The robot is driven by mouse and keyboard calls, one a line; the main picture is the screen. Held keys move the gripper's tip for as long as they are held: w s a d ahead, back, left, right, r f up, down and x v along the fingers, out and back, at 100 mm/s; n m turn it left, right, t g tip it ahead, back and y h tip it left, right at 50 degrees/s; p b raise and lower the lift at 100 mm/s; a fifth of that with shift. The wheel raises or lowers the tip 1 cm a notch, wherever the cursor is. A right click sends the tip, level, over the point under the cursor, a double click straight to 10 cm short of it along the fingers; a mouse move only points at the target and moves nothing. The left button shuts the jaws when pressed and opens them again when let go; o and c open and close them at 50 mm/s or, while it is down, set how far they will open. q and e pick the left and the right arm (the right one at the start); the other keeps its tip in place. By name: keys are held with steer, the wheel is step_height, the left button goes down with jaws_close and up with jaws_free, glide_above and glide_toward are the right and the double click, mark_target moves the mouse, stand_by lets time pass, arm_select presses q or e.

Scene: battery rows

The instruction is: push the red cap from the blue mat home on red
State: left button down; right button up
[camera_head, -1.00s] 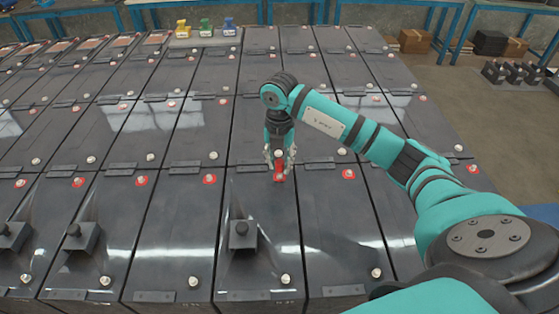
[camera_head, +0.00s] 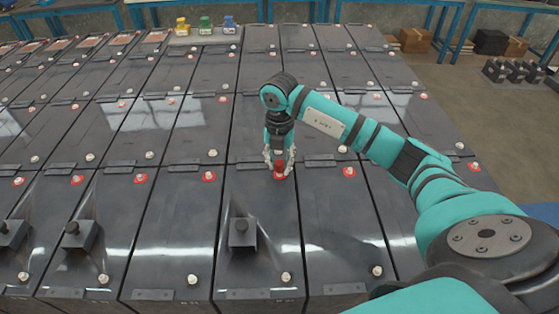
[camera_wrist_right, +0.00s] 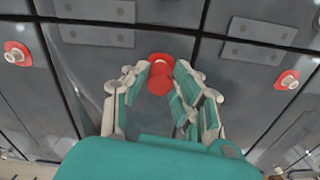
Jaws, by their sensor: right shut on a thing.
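My right gripper (camera_head: 280,170) points down over a black battery in the middle of the head view, shut on the red cap (camera_head: 280,167). In the right wrist view, the red cap (camera_wrist_right: 160,78) is between the fingertips of the gripper (camera_wrist_right: 160,85). The cap is upright at a red-ringed terminal; the red ring (camera_wrist_right: 160,57) shows just behind it. The cap hides the post, so I cannot tell how far down it sits. My left gripper is not in view.
Rows of black batteries surround the gripper, with bare posts and other red-ringed terminals (camera_head: 349,172). A black block (camera_head: 242,233) stands on the battery in front. Yellow, green and blue items (camera_head: 204,26) stand at the back. A blue patch (camera_head: 543,214) lies at the right edge.

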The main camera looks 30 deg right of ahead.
steer(key=shift+f+b, duration=0.6)
steer(key=shift+f, duration=0.3)
stand_by(1.5)
steer(key=o, duration=1.3)
steer(key=shift+o, duration=0.2)
steer(key=shift+r+p, duration=2.4)
steer(key=shift+r, duration=1.15)
